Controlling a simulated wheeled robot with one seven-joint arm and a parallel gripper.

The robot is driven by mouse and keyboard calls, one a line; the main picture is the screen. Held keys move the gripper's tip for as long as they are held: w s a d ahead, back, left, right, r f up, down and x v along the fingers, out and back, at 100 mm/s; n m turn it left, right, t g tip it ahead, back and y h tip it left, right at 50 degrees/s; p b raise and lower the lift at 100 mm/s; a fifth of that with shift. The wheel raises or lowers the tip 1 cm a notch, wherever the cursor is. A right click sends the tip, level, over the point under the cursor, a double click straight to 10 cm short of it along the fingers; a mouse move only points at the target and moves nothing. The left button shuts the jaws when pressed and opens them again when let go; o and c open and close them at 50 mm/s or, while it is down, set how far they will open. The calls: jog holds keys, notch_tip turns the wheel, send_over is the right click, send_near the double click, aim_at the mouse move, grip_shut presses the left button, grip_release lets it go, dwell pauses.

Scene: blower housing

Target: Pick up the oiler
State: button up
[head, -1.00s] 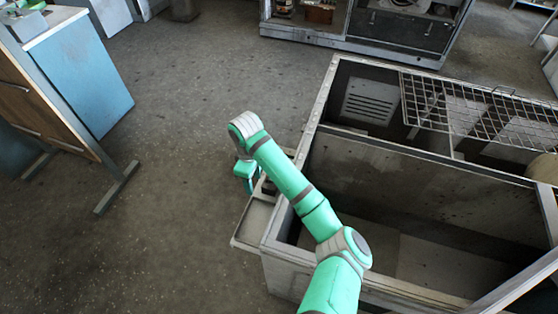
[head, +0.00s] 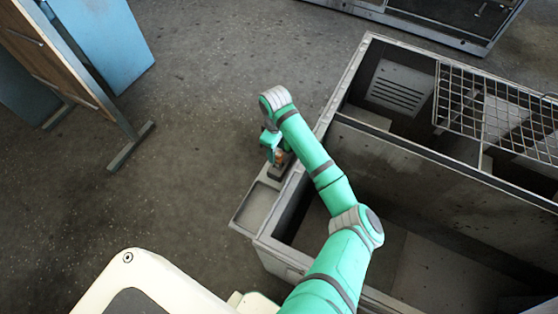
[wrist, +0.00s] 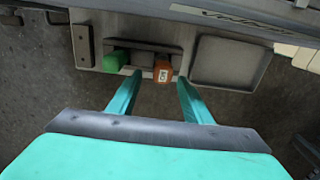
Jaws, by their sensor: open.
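In the wrist view, a small orange object (wrist: 162,72) with a white label and a green object (wrist: 115,61) sit side by side at a dark rack on a grey side shelf (wrist: 101,23). I cannot tell for sure which is the oiler; the orange one may be it. My gripper (wrist: 159,82) is open and empty. Its fingers point toward the shelf, with the orange object between the fingertip lines, apparently still ahead of them. In the head view my gripper (head: 269,143) is by the shelf, and a small orange-brown thing (head: 280,157) shows beside it.
A shallow empty tray (head: 256,207) forms the shelf's near end; it also shows in the wrist view (wrist: 228,63). A large open metal housing (head: 420,180) with a wire grate (head: 500,110) stands right of the shelf. Open floor (head: 190,150) lies left.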

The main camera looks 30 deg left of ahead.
aim_at(278, 159)
jog(key=f, duration=0.2)
jog(key=d+f, duration=0.1)
jog(key=f, duration=0.1)
jog(key=shift+s, duration=0.15)
jog(key=shift+f, duration=0.6)
grip_shut()
